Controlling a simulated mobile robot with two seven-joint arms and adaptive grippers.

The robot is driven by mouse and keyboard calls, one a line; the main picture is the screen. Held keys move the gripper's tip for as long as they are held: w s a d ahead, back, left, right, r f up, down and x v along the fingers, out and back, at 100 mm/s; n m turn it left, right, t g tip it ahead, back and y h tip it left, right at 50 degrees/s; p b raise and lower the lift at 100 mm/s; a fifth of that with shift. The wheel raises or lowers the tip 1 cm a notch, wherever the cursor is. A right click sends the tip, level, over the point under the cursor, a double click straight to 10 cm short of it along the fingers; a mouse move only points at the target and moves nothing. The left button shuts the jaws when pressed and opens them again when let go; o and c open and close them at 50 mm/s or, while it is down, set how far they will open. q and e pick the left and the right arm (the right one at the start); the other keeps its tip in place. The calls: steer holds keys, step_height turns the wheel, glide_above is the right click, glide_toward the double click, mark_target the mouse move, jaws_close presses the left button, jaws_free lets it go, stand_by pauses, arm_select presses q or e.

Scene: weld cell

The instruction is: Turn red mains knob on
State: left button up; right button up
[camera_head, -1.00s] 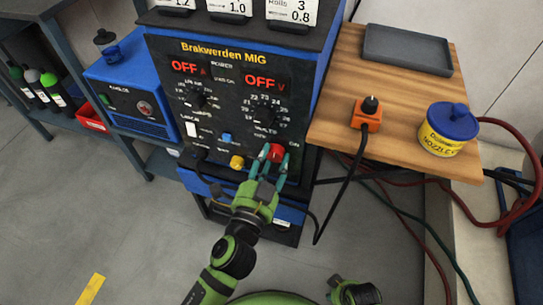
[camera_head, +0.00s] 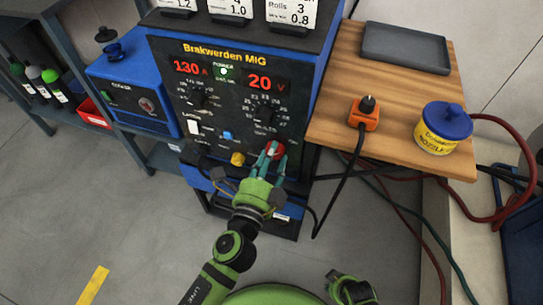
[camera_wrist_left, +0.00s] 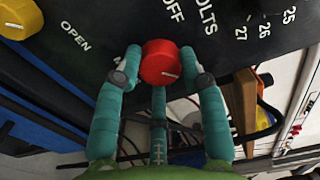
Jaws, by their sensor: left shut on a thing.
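The red mains knob (camera_head: 274,149) is at the lower right of the front panel of the Brakwerden MIG welder (camera_head: 225,108). My left gripper (camera_head: 268,158) has its teal fingers around the knob. In the left wrist view the red knob (camera_wrist_left: 160,63) sits between the fingertips, with its white mark pointing to the right and slightly down.
A wooden side table (camera_head: 400,135) on the right carries a grey tray (camera_head: 405,48), an orange socket box (camera_head: 365,113) and a nozzle tub (camera_head: 443,128). A black cable hangs beside the welder.

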arm_select(q)
steer(key=shift+r, duration=0.1)
stand_by(0.3)
steer(key=o, duration=1.2)
steer(key=shift+c, duration=0.2)
steer(key=shift+w, duration=0.1)
steer(key=v, duration=1.2)
